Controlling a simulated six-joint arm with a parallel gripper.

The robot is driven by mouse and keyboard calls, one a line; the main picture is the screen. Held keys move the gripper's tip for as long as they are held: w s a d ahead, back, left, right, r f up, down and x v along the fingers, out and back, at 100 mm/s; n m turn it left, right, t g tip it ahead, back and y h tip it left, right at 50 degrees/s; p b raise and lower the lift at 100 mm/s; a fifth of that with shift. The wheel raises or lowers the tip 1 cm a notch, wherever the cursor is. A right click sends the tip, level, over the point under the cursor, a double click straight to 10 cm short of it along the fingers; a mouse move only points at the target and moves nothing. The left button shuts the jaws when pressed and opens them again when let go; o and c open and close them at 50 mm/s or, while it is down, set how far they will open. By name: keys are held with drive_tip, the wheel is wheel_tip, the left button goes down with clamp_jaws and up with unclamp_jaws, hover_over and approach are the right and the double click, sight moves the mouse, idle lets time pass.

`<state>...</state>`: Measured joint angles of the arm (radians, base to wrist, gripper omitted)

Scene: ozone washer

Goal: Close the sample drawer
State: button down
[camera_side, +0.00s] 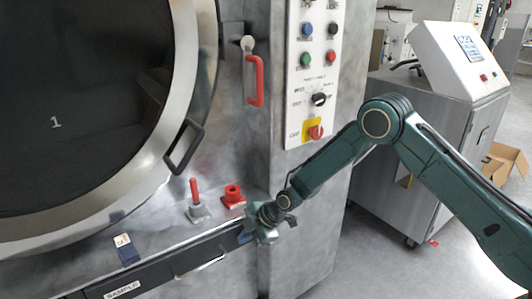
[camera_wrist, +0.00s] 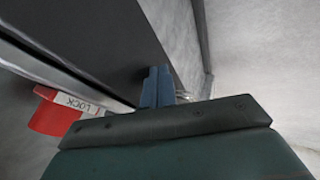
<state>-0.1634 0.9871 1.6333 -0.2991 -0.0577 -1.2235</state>
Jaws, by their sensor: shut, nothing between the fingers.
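The sample drawer (camera_side: 155,276) is the long dark strip low on the washer front, with a white SAMPLE label and a pale bar handle (camera_side: 203,264). I cannot tell how far it stands out. My gripper (camera_side: 246,236) is at the drawer's right end in the side view, right of the handle. Its blue fingers are together and hold nothing. In the wrist view the fingertips (camera_wrist: 157,74) overlap the edge of a dark flat face (camera_wrist: 95,35), likely the drawer front. I cannot tell whether they touch it.
A red LOCK part (camera_wrist: 55,116) is left of my gripper in the wrist view. On the ledge above the drawer are a red knob (camera_side: 233,192) and a red-handled lever (camera_side: 195,192). The round door (camera_side: 85,95) is above. Open floor (camera_side: 400,265) lies right.

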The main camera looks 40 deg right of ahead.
drive_tip(key=shift+w, duration=0.8)
drive_tip(key=shift+s, duration=0.15)
drive_tip(key=shift+s, duration=0.9)
drive_tip(key=s+f+v, duration=0.1)
drive_tip(key=v, duration=1)
drive_tip(key=shift+s+a, duration=0.15)
drive_tip(key=shift+s, duration=0.3)
drive_tip(key=shift+r, duration=0.15)
